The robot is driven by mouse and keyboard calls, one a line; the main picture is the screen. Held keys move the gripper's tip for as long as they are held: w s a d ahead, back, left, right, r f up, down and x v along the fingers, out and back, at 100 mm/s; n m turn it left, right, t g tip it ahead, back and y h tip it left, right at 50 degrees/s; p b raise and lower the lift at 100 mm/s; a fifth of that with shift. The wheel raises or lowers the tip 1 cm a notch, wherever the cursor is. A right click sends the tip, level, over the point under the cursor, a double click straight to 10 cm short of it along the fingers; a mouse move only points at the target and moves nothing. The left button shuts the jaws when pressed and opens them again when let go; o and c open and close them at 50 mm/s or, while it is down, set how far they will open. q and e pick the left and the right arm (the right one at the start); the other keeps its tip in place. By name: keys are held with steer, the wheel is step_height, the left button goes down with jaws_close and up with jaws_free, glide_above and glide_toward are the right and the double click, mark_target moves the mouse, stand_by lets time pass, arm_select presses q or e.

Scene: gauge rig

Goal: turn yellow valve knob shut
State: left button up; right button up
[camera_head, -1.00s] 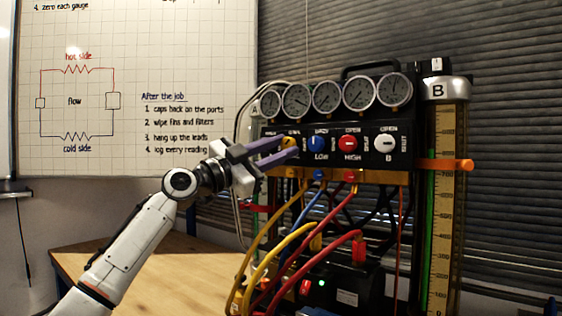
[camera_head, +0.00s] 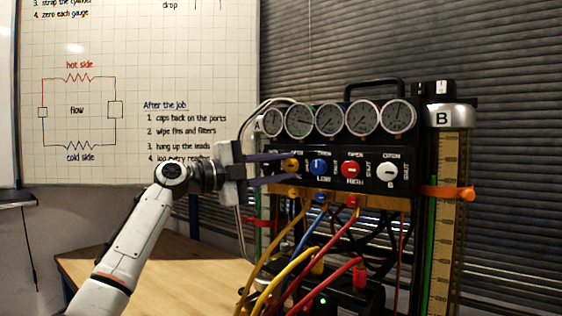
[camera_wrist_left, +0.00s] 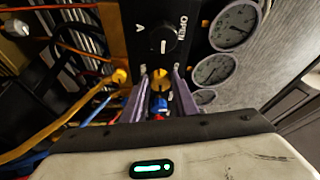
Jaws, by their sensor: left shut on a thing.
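The yellow valve knob (camera_head: 290,165) is on the black front panel of the gauge rig, left of the blue knob. My left gripper (camera_head: 286,167) comes in from the left, its two purple fingers one above the other at the knob. In the left wrist view the yellow knob (camera_wrist_left: 160,80) sits between the fingertips (camera_wrist_left: 160,78), which are shut on its sides. The fingers partly hide the knob and its labels, so its exact pointer angle cannot be told. My right gripper is not in view.
The blue knob (camera_head: 319,167), red knob (camera_head: 351,169) and white knob (camera_head: 387,172) sit to the right. Several gauges (camera_head: 330,118) stand above. Yellow, blue and red hoses (camera_head: 333,240) hang below the panel. A cylinder marked B (camera_head: 446,230) stands at the right.

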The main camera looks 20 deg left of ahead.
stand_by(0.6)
arm_select(q)
steer(key=o, duration=1.1)
steer(key=shift+c, duration=0.2)
steer(key=b+v, duration=0.1)
steer(key=v, duration=0.9)
steer(key=shift+b, duration=0.4)
steer(key=shift+s+a, duration=0.1)
